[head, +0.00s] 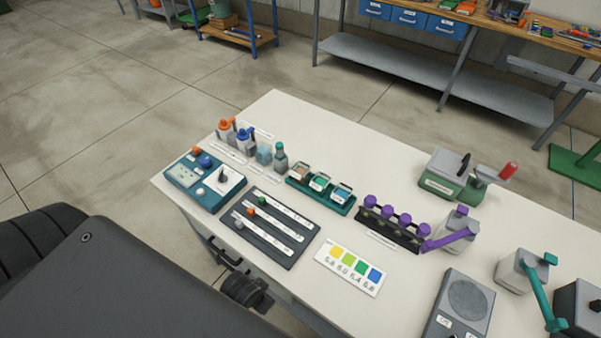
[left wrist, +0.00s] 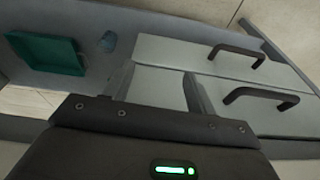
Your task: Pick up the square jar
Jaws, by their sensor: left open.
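A small pale-blue, see-through block-shaped container (head: 264,153), which looks like the square jar, stands on the white table (head: 350,140). It is in the back row, between a blue-capped bottle (head: 246,140) and a green bottle (head: 281,157). My left gripper (left wrist: 157,92) is open and empty in the left wrist view, its fingers in front of light drawer fronts. The jar is not visible in that view. In the head view the left gripper's fingers cannot be made out. My right gripper is not in view.
An orange-capped bottle (head: 225,131) stands left of the row. A control box (head: 204,183), a slider board (head: 268,228) and a teal tray (head: 321,191) of small jars lie nearby. Drawer handles (left wrist: 237,53) stick out from the front. The table behind the row is clear.

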